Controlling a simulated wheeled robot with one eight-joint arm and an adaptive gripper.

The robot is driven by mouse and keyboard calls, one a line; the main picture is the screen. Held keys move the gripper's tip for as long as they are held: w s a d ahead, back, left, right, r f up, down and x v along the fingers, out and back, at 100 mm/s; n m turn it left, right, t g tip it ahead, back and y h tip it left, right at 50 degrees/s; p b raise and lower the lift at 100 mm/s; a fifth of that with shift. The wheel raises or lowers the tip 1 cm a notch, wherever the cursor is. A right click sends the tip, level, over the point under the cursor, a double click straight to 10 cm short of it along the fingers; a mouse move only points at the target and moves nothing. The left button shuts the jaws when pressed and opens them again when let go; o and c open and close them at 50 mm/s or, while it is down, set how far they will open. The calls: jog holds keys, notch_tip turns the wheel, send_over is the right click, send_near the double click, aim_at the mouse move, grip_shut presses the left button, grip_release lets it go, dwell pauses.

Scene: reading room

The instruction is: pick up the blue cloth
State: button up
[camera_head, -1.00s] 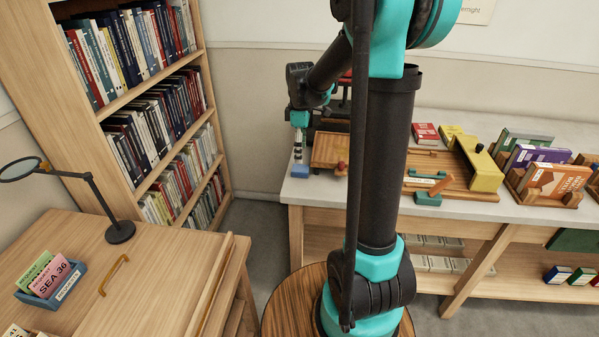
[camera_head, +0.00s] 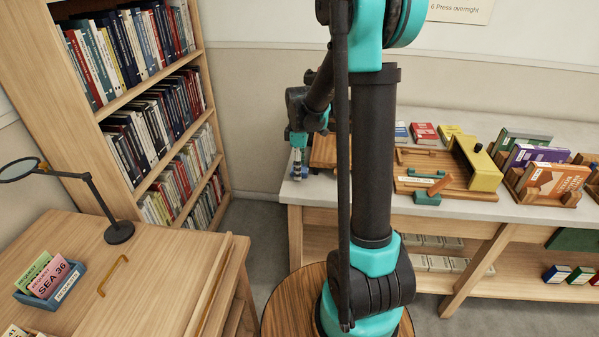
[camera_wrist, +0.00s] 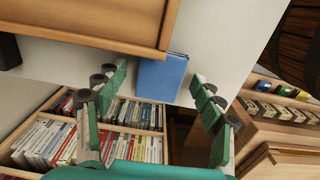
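The blue cloth (camera_wrist: 162,78) looks like a folded flat block in the wrist view. It lies on the pale bench top beside a wooden tray or frame, close to the bench's edge. My gripper (camera_wrist: 160,76) is open, with one finger on each side of the cloth and a gap to each. In the head view my gripper (camera_head: 297,172) is low over the bench's left end. Only a small bit of the blue cloth (camera_head: 305,171) shows behind the fingers there. I cannot tell how high the fingertips are above the bench.
The grey bench (camera_head: 480,209) also holds a wooden press with a yellow block (camera_head: 478,163) and books in racks. A bookcase (camera_head: 185,120) stands to the left, and a desk with a magnifier lamp (camera_head: 119,232) is nearer.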

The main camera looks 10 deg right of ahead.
jog(key=c, duration=0.9)
jog(key=shift+r, duration=0.15)
notch_tip(320, 180, up, 20)
dwell(0.3)
jog(key=o, duration=0.3)
jog(key=c, duration=0.4)
jog(key=shift+f, duration=0.2)
